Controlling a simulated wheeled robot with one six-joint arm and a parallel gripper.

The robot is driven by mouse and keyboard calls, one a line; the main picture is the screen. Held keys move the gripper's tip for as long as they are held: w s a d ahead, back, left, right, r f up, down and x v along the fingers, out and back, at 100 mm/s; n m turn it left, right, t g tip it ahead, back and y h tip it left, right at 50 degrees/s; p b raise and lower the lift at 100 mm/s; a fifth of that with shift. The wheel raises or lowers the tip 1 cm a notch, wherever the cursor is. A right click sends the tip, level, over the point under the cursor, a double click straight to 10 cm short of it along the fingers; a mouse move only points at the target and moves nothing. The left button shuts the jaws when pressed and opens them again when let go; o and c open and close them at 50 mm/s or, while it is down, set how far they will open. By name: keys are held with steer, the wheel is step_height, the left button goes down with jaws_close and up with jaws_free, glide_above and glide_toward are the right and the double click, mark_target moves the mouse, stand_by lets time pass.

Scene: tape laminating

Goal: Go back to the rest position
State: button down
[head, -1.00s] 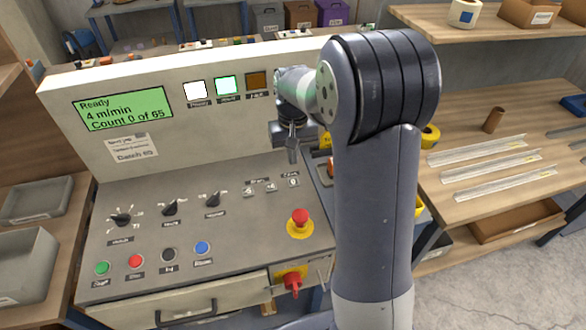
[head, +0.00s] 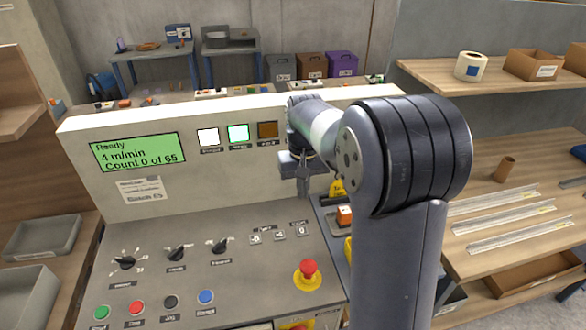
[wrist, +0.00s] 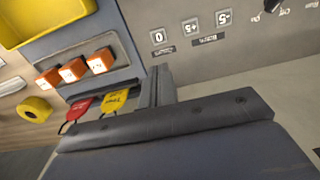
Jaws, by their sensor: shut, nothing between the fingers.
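My gripper (head: 303,186) hangs in front of the right end of the control panel's upright face in the head view, its fingers pointing down. It is shut and empty, clear of the buttons and knobs. In the wrist view the gripper's dark body fills the lower part and its fingertips (wrist: 160,84) are close together. The control panel (head: 235,285) shows a green screen (head: 138,153) reading Ready, 4 m/min, Count 0 of 65. The white and green lamps are lit and the amber one is dim.
A red emergency button (head: 308,270) stands on the panel's right side. Right of the panel are orange blocks (wrist: 73,70), a yellow tape roll (wrist: 34,108) and a yellow bin (wrist: 45,18). A shelf (head: 430,75) with a white roll (head: 471,66) is at the right.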

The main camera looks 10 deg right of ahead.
glide_above(301, 230)
step_height(301, 230, down, 8)
steer(key=shift+f, duration=0.2)
steer(key=shift+f+b, duration=0.1)
steer(key=shift+b, duration=0.6)
step_height(301, 230, up, 8)
steer(key=shift+r, duration=0.25)
steer(key=shift+s, duration=0.1)
